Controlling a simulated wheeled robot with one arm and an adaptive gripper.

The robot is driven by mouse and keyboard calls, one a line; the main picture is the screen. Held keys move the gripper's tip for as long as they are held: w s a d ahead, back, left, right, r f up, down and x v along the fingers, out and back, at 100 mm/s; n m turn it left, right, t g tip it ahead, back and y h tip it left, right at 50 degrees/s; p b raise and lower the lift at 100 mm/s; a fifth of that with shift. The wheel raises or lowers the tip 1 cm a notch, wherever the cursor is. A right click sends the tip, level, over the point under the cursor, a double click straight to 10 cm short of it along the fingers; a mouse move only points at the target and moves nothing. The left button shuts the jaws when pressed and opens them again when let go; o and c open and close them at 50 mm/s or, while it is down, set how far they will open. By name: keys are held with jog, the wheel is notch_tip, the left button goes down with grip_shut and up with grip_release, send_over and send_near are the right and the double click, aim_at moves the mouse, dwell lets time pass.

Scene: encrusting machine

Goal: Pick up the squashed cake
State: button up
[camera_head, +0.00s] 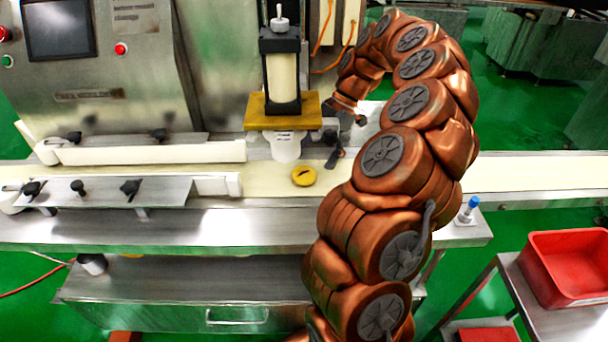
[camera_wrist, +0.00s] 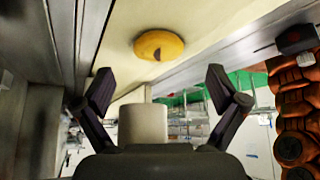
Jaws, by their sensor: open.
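The squashed cake (camera_head: 304,177) is a flat, round yellow piece with a dark mark on top. It lies on the pale conveyor belt, just in front of and below the white press nozzle. In the wrist view the cake (camera_wrist: 159,46) shows above and between my fingertips, apart from them. My gripper (camera_head: 343,138) is behind and to the right of the cake, beside the press, partly hidden by my arm. In the wrist view my gripper (camera_wrist: 160,84) has its two dark fingers spread wide with no cake between them.
The press's white nozzle (camera_head: 286,149) hangs under a yellow plate (camera_head: 283,122), close to my gripper. White guide rails (camera_head: 150,152) with black knobs line the belt at left. A red bin (camera_head: 568,268) stands at lower right. The belt (camera_head: 520,174) is clear at right.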

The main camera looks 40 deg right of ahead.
aim_at(305, 173)
jog(key=shift+x, duration=2.05)
jog(key=c, duration=1.3)
